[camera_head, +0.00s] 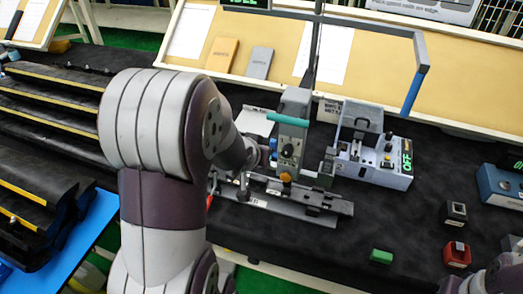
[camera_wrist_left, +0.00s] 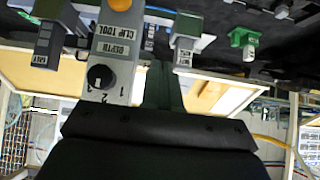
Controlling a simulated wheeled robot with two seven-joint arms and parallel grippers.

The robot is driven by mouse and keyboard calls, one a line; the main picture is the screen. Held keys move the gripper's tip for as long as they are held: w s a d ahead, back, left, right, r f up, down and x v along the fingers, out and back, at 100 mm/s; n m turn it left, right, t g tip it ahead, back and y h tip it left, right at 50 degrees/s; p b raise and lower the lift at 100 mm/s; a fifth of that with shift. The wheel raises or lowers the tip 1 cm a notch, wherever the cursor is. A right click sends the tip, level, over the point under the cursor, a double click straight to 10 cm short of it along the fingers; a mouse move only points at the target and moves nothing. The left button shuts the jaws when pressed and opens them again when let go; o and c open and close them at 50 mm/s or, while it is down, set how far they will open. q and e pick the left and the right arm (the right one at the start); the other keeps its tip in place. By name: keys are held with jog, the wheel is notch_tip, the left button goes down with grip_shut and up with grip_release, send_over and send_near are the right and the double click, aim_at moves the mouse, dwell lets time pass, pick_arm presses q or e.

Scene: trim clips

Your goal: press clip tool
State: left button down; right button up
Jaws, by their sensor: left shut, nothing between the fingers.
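The clip tool (camera_head: 291,140) is a grey upright block with a teal handle (camera_head: 288,120) on top, a dark dial on its face and an orange part (camera_head: 285,177) below. It stands on a dark rail assembly. The left wrist view shows it upside down, with its "CLIP TOOL" label (camera_wrist_left: 112,38), its dial (camera_wrist_left: 100,77) and an orange round part (camera_wrist_left: 120,4). My left gripper (camera_wrist_left: 162,82) is shut and empty, close beside the tool; whether it touches is unclear. In the head view my left arm hides its fingers.
A grey machine (camera_head: 374,152) with a green display stands right of the tool. A green block (camera_head: 381,256), a red block (camera_head: 457,253) and a blue box (camera_head: 499,186) lie on the black mat (camera_head: 400,215). Long dark trim pieces (camera_head: 50,110) lie left. An angled bar overhangs the tool.

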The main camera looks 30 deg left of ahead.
pick_arm(q)
jog(key=v, duration=0.3)
jog(key=shift+r+p, duration=0.2)
jog(key=shift+p, duration=0.2)
pick_arm(e)
jog(key=shift+w+r, duration=0.2)
jog(key=shift+r, duration=0.4)
pick_arm(q)
jog(key=shift+w, duration=0.2)
pick_arm(e)
jog(key=shift+w, duration=0.15)
pick_arm(q)
jog(key=s+f+g, duration=0.3)
jog(key=s, duration=0.2)
jog(key=s+d+f+m+g+h+b, duration=0.1)
jog(key=s+d+f+g, duration=0.1)
jog(key=d, duration=0.4)
jog(key=s+d+f+m+g+h, duration=0.1)
jog(key=s+d+f+g, duration=0.1)
jog(key=d, duration=0.4)
jog(key=shift+s+d+m+g+b, duration=0.3)
jog(key=shift+s+m+b, duration=0.1)
jog(key=shift+s, duration=0.05)
pick_arm(e)
jog(key=shift+f, duration=0.95)
